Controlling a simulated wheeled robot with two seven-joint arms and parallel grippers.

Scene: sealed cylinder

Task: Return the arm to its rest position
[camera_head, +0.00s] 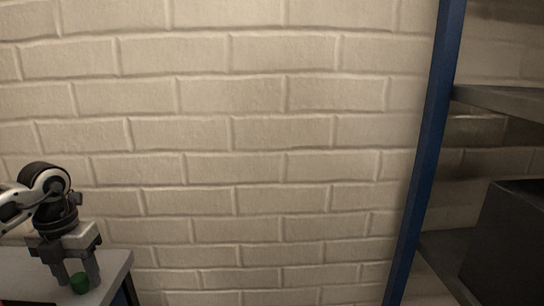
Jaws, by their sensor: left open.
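My left arm comes in from the left edge, and its gripper (76,272) points down over a grey-topped table (112,264) at the lower left. The gripper is open. My right arm and gripper are not in view.
A pale brick wall (260,140) fills the back. A shelf unit with a blue post (425,150) and grey shelves (500,98) stands at the right. A dark box (508,245) sits on its lower shelf. The space between table and shelf looks clear.

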